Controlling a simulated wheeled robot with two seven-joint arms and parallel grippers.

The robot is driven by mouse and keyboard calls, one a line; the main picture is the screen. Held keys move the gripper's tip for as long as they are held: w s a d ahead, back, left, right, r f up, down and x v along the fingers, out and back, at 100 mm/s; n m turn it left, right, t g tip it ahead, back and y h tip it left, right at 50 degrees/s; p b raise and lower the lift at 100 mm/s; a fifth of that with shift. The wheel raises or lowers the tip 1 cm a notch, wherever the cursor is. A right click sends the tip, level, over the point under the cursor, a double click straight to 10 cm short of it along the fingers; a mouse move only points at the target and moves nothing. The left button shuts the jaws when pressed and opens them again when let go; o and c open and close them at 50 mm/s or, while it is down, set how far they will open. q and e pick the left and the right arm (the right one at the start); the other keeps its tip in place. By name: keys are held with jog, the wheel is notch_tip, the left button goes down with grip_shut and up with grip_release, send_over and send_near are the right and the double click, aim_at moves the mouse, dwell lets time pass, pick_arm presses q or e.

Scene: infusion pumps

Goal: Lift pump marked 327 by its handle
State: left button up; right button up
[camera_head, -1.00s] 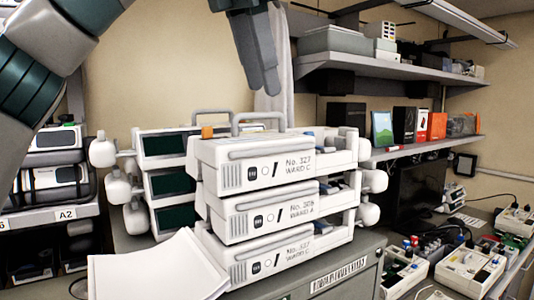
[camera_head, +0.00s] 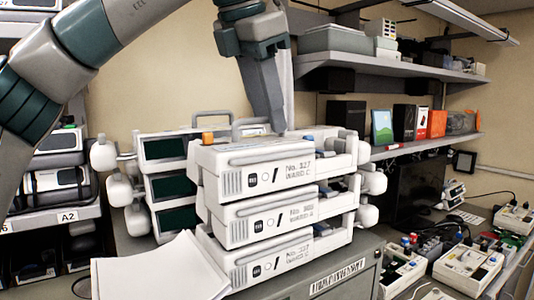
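The pump marked 327 (camera_head: 255,170) is the white unit on top of the front stack, labelled "No. 327 WARD C". My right gripper is not in view.
Two more white pumps (camera_head: 262,219) lie under it on a grey cabinet (camera_head: 345,278). Another stack with dark screens (camera_head: 170,186) stands behind left. White paper sheets (camera_head: 155,268) lie in front left. A shelf (camera_head: 400,70) juts out at the right.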

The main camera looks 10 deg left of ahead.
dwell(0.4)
pick_arm(q)
grip_shut()
jog(key=shift+r, duration=0.1)
dwell(1.2)
